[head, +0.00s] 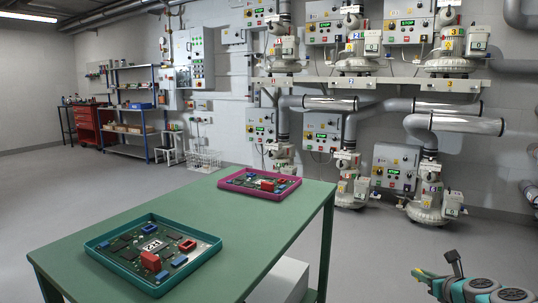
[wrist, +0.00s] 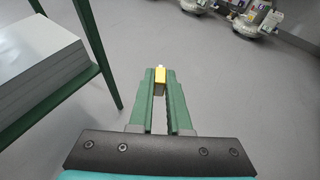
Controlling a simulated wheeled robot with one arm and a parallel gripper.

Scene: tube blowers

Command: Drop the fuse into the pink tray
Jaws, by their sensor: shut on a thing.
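The pink tray (head: 233,189) lies on the far end of the green table and holds a circuit board with red and blue parts. My gripper (head: 425,273) is at the lower right in the head view, off the table's right side and well apart from the tray. The fuse sits at the fingertips with grey floor beyond. I cannot make it out clearly in the head view.
A teal tray (head: 98,256) with a similar board lies on the near part of the green table (head: 225,240). A white stack (wrist: 40,65) is under the table. Blowers (head: 428,200) and control boxes line the back wall. Open floor lies between table and wall.

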